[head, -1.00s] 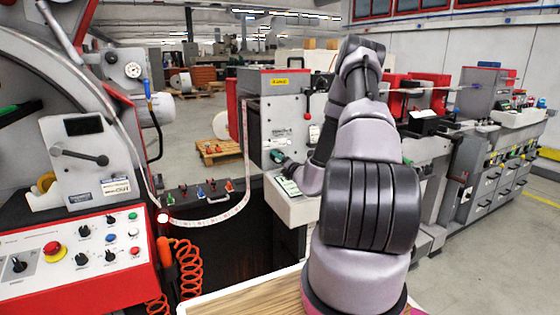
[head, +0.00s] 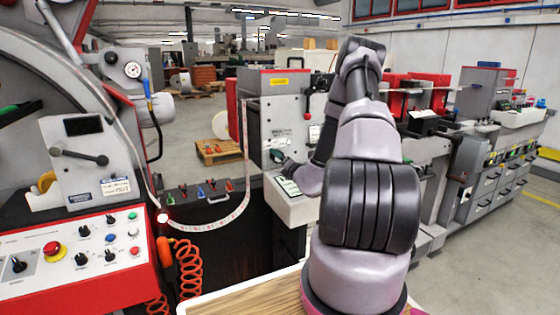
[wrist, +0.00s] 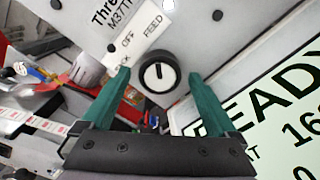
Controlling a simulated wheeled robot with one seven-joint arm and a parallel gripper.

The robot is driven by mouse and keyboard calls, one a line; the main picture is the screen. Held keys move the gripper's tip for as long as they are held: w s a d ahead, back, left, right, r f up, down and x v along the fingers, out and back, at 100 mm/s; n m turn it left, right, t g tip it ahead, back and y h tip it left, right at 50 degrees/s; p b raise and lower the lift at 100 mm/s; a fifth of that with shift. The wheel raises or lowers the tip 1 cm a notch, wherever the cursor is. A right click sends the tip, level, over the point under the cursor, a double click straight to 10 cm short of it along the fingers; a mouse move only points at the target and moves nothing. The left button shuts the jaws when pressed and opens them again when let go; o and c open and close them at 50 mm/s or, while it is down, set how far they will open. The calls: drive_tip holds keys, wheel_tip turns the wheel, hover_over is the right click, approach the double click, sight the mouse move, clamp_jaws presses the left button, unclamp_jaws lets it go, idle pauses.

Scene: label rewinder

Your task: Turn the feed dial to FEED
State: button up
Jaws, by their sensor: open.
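The feed dial (wrist: 158,74) is a round knob with a black rim and a white face, on a light grey panel in the wrist view. Its short black pointer mark points nearly straight up in that view, roughly toward the word FEED on the white label (wrist: 138,48). OFF is printed further left on the label, and another word is partly covered. My gripper (wrist: 159,73) is open, with one green finger on each side of the dial. Gaps show between fingers and rim. In the head view my gripper (head: 277,156) is small at the grey machine's front; the dial is not clear there.
A pale screen reading READY (wrist: 270,125) lies right of the dial in the wrist view. In the head view, a red and grey control panel (head: 75,255) stands left, and a white label strip (head: 246,160) hangs left of my gripper.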

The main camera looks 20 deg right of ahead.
drive_tip(key=s, duration=1)
drive_tip(key=shift+s+d, duration=0.2)
drive_tip(key=shift+s, duration=0.1)
